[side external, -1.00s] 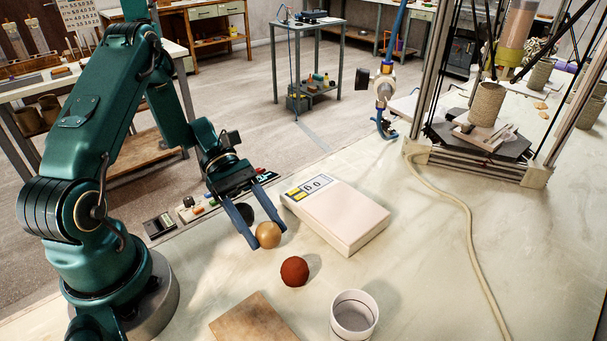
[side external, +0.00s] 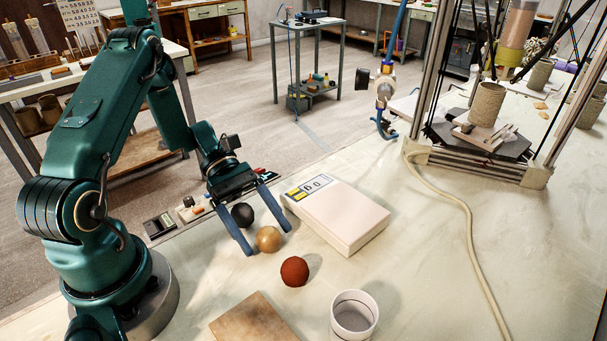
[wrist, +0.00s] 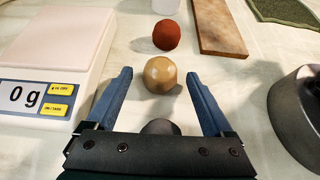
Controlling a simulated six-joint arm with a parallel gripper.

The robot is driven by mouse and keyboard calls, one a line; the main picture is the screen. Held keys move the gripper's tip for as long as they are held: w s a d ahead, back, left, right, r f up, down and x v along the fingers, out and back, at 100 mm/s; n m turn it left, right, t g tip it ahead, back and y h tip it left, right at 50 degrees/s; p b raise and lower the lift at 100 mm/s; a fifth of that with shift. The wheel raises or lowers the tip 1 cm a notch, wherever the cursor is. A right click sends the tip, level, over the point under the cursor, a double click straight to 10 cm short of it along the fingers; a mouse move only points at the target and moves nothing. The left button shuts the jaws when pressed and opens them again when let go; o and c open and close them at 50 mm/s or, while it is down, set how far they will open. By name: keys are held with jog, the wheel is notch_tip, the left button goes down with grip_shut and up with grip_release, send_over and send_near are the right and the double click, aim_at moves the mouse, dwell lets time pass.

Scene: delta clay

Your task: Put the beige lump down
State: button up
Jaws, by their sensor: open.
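The beige lump (side external: 268,239) is a round ball resting on the pale table, touching neither finger. My gripper (side external: 270,240) is open, with its two blue fingers spread on either side of the lump and a gap on each side. In the wrist view the lump (wrist: 160,74) lies between and slightly beyond the fingertips of my gripper (wrist: 160,74).
A red-brown ball (side external: 294,271) lies just beyond the lump, and a black ball (side external: 243,215) is behind it under my gripper. A scale (side external: 340,215) reading 0 g stands to the right. A board (side external: 250,322) and a white cup (side external: 354,315) are in front.

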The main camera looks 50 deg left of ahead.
jog(key=v, duration=1.1)
jog(key=shift+a+r, duration=0.15)
jog(key=shift+a, duration=0.15)
jog(key=s+d+r+m+t+y, duration=0.5)
jog(key=d+r+m+y, duration=0.5)
jog(key=m, duration=0.8)
jog(key=shift+s+d+t+y, duration=0.3)
jog(key=shift+s+d+y, duration=0.65)
jog(key=shift+s+y, duration=0.15)
